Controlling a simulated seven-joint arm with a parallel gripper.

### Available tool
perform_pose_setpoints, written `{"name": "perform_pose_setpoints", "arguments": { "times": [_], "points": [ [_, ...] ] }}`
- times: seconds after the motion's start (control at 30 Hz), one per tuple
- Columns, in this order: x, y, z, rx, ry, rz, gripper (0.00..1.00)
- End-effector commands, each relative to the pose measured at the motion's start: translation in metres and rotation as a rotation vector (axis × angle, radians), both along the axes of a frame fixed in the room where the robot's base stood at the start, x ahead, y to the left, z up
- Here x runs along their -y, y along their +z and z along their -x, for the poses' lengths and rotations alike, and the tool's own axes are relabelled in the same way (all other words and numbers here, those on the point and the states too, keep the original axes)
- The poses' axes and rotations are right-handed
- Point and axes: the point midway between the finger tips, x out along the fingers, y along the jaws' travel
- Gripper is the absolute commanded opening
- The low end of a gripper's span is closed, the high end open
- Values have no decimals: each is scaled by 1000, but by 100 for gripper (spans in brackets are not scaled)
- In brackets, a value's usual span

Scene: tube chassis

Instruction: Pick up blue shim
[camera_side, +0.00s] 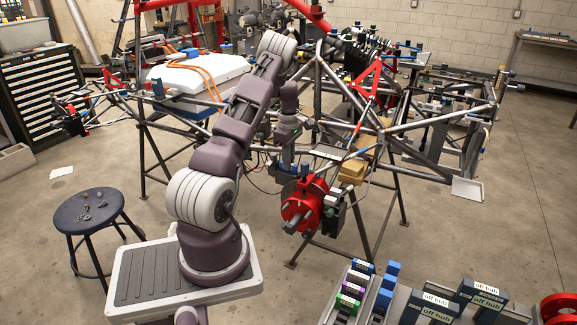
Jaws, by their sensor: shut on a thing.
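My gripper (287,160) hangs below my wrist, in front of the tube chassis (415,126) and just above the red hub (301,205). It is shut on a small blue piece (284,167) that looks like a blue shim, but its outline is too small and dark to make out fully. The fingertips are partly lost against the dark parts behind them. Other blue blocks (362,266) stand in a rack at the lower right, along with purple and green ones.
A stool (90,211) with small metal parts stands at the left. Boxes labelled "off hub" (433,302) sit on the bench at the lower right. Chassis tubes and stand legs crowd the space around my gripper.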

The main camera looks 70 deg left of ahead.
Motion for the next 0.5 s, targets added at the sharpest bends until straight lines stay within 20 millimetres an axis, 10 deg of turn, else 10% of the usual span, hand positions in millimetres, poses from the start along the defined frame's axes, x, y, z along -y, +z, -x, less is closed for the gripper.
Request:
{"name": "perform_pose_setpoints", "arguments": {
  "times": [0.5],
  "points": [
    [-1, 130, -1, 2, -1, -5, 0]
  ]
}}
